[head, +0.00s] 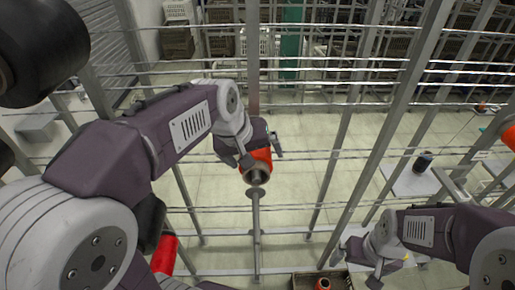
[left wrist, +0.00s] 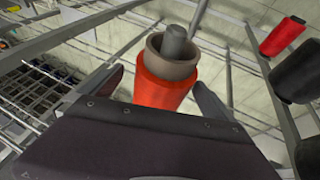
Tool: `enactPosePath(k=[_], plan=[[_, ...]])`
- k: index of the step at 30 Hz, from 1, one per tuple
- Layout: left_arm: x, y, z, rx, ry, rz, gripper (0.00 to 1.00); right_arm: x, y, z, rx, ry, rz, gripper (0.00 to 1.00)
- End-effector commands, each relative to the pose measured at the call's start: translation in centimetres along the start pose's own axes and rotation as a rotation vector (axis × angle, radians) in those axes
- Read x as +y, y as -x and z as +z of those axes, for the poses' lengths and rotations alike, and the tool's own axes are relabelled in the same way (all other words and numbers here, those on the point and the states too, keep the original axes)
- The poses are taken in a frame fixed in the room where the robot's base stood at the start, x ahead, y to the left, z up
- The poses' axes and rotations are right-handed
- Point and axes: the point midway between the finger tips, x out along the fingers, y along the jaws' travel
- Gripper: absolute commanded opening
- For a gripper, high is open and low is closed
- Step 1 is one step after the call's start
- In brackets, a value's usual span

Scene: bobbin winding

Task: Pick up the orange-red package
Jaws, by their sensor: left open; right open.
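An orange-red package (head: 258,160) with a brown core tube is in the upper middle of the head view. In the left wrist view the package (left wrist: 165,90) sits on a grey peg (left wrist: 178,42) that shows inside its core. My left gripper (head: 262,150) is open, with one finger on each side of the package. In the left wrist view its fingers (left wrist: 155,95) flank the package; whether they touch it I cannot tell. My right gripper (head: 357,268) is open and empty at the lower right of the head view.
Metal posts and thin rails surround the package. Other red packages show at lower left (head: 164,256), in a dark crate (head: 300,280) and at right (head: 509,137). A black package (head: 422,162) stands on a pale plate. In the left wrist view, red (left wrist: 283,37) and black (left wrist: 297,70) packages are at right.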

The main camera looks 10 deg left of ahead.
Motion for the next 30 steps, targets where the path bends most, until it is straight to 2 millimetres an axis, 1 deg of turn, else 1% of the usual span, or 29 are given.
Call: enactPosePath(k=[1, 3, 6, 12, 13, 14, 15, 17, 18, 20, 21, 30], plan=[[0.1, -0.5, 0.2, -0.006, 0.000, -0.002, 1.00, 0.0, 1.0, -0.1, 0.000, 0.000, 0.000, 0.99], [0.0, -1.8, 0.1, -0.004, 0.000, -0.001, 1.00, 0.0, 1.0, -0.1, 0.001, 0.000, 0.000, 0.99], [0.0, -2.7, 0.1, -0.001, 0.000, -0.001, 1.00, 0.0, 1.1, -0.1, 0.001, 0.000, 0.000, 0.99], [0.0, -2.9, 0.1, 0.001, 0.000, 0.000, 1.00, 0.0, 1.0, -0.1, 0.000, 0.000, 0.000, 0.99], [0.0, -2.9, 0.1, 0.001, 0.000, 0.000, 0.94, 0.0, 1.0, -0.1, 0.000, 0.000, 0.000, 0.99], [0.0, -2.8, 0.1, 0.001, 0.000, 0.000, 0.86, 0.0, 1.0, -0.1, 0.000, 0.000, 0.000, 0.99], [0.0, -2.8, 0.1, 0.001, 0.000, 0.000, 0.75, 0.0, 1.0, -0.1, 0.000, 0.000, 0.000, 0.99], [0.0, -2.8, 0.1, 0.001, 0.000, 0.000, 0.58, 0.0, 1.0, -0.1, 0.000, 0.000, 0.000, 0.99], [0.0, -2.8, 0.1, 0.001, 0.000, 0.000, 0.47, 0.0, 1.0, -0.1, 0.000, 0.000, 0.000, 0.99], [0.0, -2.8, 0.1, 0.001, 0.000, 0.000, 0.30, 0.0, 1.0, -0.1, 0.000, 0.000, 0.000, 0.99], [0.0, -2.8, 0.1, 0.002, 0.000, 0.001, 0.27, 0.0, 1.0, -0.1, 0.000, 0.000, 0.000, 0.99], [0.1, -2.5, -0.2, 0.002, 0.000, 0.000, 0.27, 0.0, 1.3, -0.1, 0.000, 0.000, 0.000, 0.99]])
